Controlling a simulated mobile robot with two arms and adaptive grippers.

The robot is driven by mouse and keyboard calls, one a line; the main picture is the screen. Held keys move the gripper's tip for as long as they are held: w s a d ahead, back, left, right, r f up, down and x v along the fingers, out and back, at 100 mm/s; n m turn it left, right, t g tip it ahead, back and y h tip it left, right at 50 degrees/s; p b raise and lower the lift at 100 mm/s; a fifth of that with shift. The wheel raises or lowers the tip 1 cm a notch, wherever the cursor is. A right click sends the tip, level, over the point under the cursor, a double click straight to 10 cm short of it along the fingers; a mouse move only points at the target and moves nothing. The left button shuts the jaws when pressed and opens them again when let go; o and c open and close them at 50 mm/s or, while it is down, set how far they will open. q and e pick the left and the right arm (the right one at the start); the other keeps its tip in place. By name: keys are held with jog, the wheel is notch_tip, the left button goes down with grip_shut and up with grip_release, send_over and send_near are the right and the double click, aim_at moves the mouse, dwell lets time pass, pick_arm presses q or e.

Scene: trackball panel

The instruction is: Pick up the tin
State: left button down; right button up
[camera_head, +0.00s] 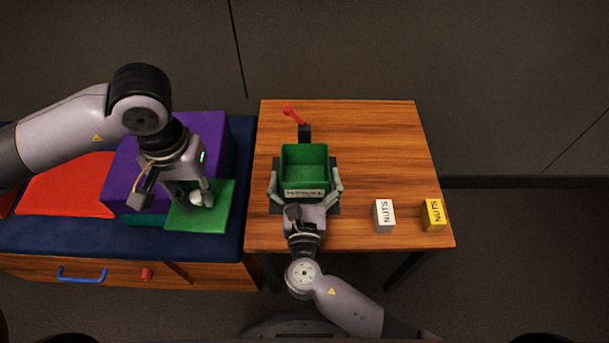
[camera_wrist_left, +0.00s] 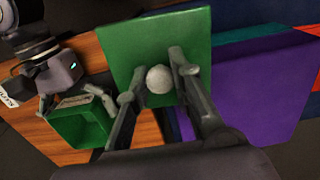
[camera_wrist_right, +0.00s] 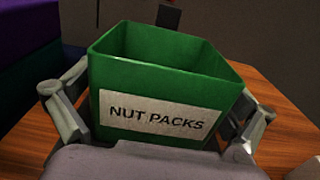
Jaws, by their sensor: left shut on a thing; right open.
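The tin (camera_head: 305,160) is an open-topped green box on the wooden table, with a "NUT PACKS" label (camera_wrist_right: 156,117) on its front in the right wrist view. It looks empty. My right gripper (camera_head: 304,184) is open, with one finger on each side of the tin; I cannot tell whether they touch it. My left gripper (camera_head: 194,190) is shut on a white ball (camera_wrist_left: 159,79) at the green panel (camera_wrist_left: 139,42). The tin also shows in the left wrist view (camera_wrist_left: 82,128).
A white NUTS box (camera_head: 384,216) and a yellow NUTS box (camera_head: 433,215) stand at the table's (camera_head: 400,140) front right. A red-handled thing (camera_head: 292,114) is behind the tin. A purple block (camera_head: 205,135) is left of the table. The table's back right is clear.

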aim_at(201, 203)
jog(key=c, duration=0.8)
jog(key=shift+r, duration=0.1)
jog(key=shift+c, duration=0.2)
pick_arm(q)
notch_tip(201, 203, up, 9)
jog(key=p, duration=0.9)
pick_arm(e)
notch_tip(201, 203, up, 20)
pick_arm(q)
jog(key=shift+f+b, duration=5.95)
jog(key=shift+b, duration=0.05)
pick_arm(e)
jog(key=shift+f, duration=9.8)
pick_arm(q)
jog(key=shift+f, duration=0.15)
pick_arm(e)
jog(key=shift+f, duration=0.25)
